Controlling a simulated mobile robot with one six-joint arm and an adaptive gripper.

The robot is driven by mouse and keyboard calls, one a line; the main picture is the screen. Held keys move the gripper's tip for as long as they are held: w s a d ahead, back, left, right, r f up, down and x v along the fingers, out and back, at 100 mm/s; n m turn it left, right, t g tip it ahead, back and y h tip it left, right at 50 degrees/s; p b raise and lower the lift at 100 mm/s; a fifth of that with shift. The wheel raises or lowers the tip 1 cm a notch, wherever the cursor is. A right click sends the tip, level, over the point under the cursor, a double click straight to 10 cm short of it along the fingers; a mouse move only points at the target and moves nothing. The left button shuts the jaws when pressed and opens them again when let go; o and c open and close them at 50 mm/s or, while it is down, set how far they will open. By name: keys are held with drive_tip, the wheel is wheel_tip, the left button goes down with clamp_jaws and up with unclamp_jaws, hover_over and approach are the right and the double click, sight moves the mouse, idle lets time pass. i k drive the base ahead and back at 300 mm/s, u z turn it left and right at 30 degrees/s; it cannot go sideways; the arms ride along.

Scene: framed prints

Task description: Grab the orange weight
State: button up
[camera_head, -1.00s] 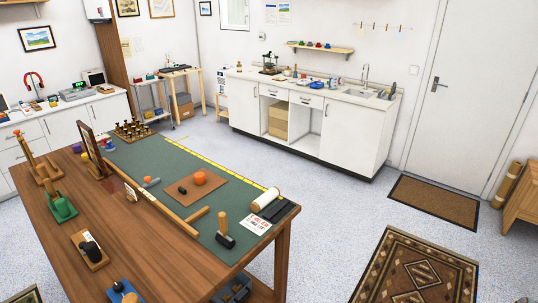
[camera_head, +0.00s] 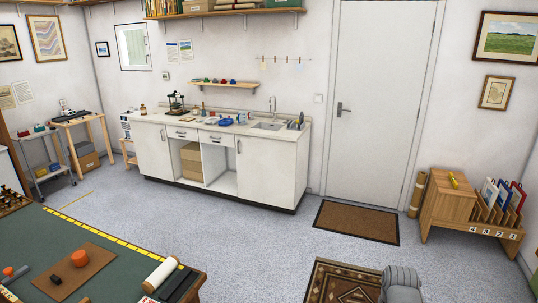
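An orange round block (camera_head: 79,258), which looks like the orange weight, sits upright on a brown board (camera_head: 92,271) on the green-topped table at the lower left. A small dark object (camera_head: 56,279) lies on the same board, left of and in front of it. A second small orange piece (camera_head: 8,270) shows at the left picture edge, beside a grey rod-like thing.
The green table top (camera_head: 30,235) has a yellow tape strip and a white roll (camera_head: 160,274) near its right edge. Open floor (camera_head: 240,240) lies beyond it. A white counter (camera_head: 215,160), a doormat (camera_head: 357,221), a patterned rug (camera_head: 340,285) and a wooden rack (camera_head: 470,208) stand or lie around.

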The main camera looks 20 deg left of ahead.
sight(80, 258)
drive_tip(key=u, duration=0.2)
drive_tip(key=i, duration=0.7)
drive_tip(key=u, duration=0.75)
drive_tip(key=i, duration=0.5)
drive_tip(key=u, duration=0.95)
drive_tip(key=i, duration=0.85)
drive_tip(key=u, duration=0.4)
drive_tip(key=k, duration=0.95)
drive_tip(key=u, duration=0.1)
